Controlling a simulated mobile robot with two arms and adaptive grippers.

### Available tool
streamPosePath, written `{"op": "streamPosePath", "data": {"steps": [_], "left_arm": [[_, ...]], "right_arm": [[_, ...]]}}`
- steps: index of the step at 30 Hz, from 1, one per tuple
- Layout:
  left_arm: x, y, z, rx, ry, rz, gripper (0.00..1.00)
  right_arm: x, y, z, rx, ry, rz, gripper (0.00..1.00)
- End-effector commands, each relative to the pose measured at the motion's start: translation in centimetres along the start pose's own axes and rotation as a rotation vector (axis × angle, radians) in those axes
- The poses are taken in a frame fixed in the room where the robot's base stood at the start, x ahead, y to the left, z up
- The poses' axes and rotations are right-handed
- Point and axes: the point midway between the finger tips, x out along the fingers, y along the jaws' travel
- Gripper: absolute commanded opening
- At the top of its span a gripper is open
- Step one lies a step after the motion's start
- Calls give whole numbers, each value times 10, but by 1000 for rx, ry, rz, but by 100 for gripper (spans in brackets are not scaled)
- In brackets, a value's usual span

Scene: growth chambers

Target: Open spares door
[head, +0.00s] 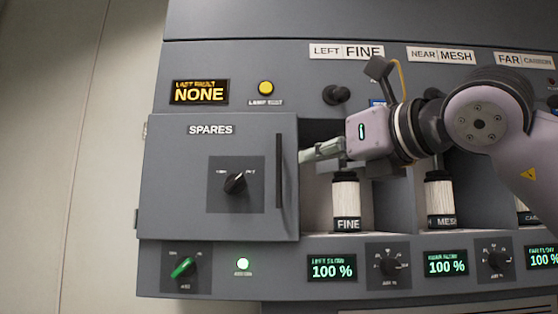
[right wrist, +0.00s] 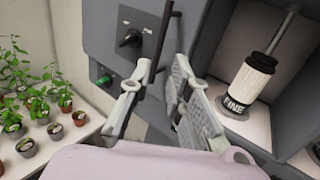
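The spares door (head: 220,150) is a grey panel at the left of the cabinet, marked SPARES, with hinges on its left edge. It looks shut or nearly so. Its dark vertical bar handle (head: 279,171) is near the right edge; it also shows in the right wrist view (right wrist: 161,40). A black knob (head: 235,183) is in the middle of the door. My right gripper (head: 306,155) points left at the handle. In the right wrist view its fingers (right wrist: 152,82) are apart, with the handle appearing between their tips; contact cannot be told. My left gripper is out of view.
An open bay right of the door holds a FINE canister (head: 346,200) and a MESH canister (head: 440,200), close beneath my right arm. Potted plants (right wrist: 40,100) stand at left in the wrist view.

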Motion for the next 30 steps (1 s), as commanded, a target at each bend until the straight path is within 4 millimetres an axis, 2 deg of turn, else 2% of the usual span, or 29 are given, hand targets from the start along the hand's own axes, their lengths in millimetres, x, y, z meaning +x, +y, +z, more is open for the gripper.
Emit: {"op": "streamPosePath", "data": {"steps": [1, 9, 15, 21, 29, 30], "left_arm": [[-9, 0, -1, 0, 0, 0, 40], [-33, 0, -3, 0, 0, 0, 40], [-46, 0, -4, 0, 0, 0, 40], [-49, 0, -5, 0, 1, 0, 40], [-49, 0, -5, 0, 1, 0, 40], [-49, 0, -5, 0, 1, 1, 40]], "right_arm": [[13, 1, 4, 2, 3, 2, 18], [71, 1, 4, 2, 3, 2, 18], [100, 0, 3, 2, 1, 2, 18], [112, 1, 1, 1, 0, 2, 18], [112, 1, 0, 1, -1, 2, 18], [112, 1, 0, 1, -1, 2, 15]]}}
